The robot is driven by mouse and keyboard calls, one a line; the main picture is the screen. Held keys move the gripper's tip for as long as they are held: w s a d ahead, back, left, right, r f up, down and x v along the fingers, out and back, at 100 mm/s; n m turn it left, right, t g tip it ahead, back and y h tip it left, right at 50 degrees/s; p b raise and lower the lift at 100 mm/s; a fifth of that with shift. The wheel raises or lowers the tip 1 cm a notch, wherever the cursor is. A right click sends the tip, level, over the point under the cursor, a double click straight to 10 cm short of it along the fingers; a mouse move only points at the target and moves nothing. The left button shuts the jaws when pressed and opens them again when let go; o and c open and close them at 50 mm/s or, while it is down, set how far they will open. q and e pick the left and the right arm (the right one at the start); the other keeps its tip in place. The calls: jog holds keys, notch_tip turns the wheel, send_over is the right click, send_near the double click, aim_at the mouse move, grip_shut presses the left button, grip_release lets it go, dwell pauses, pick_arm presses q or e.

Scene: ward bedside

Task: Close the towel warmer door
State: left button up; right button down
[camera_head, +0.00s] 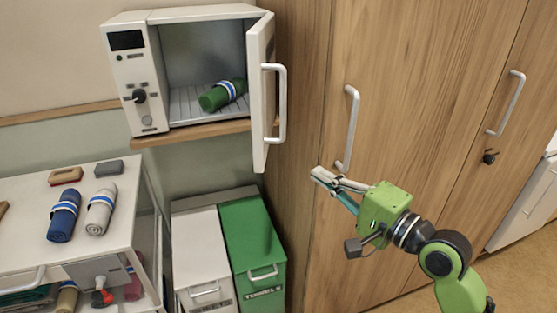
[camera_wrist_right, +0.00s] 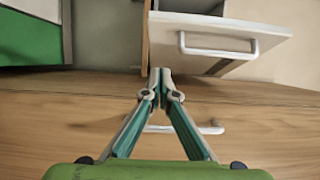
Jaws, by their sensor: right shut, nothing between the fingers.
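The towel warmer (camera_head: 149,75) is a white box on a wooden wall shelf in the head view. Its door (camera_head: 261,90) stands wide open, hinged at the right, with a white bar handle (camera_head: 282,103) facing right. A green rolled towel with a blue and white band (camera_head: 223,95) lies inside. My right gripper (camera_head: 316,174) is shut and empty, lower right of the door and apart from it, in front of the wooden cabinet. In the right wrist view the gripper (camera_wrist_right: 160,73) points toward the door (camera_wrist_right: 225,40) and its handle (camera_wrist_right: 220,47). My left gripper is not in view.
A tall wooden cabinet (camera_head: 410,80) with bar handles stands right of the warmer. Below are a white bin (camera_head: 202,250) and a green bin (camera_head: 248,235). A white cart (camera_head: 110,225) at left holds a blue towel roll (camera_head: 64,215) and a grey one (camera_head: 101,210).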

jog(key=p, duration=0.2)
send_near(266, 152)
jog(key=w, duration=0.3)
jog(key=a, duration=0.1)
jog(key=p, duration=0.1)
jog(key=w+a, duration=0.1)
jog(key=shift+a+r, duration=0.25)
jog(key=shift+a, duration=0.1)
jog(key=shift+a+p, duration=0.3)
jog(key=shift+a, duration=0.25)
jog(key=shift+f, duration=0.1)
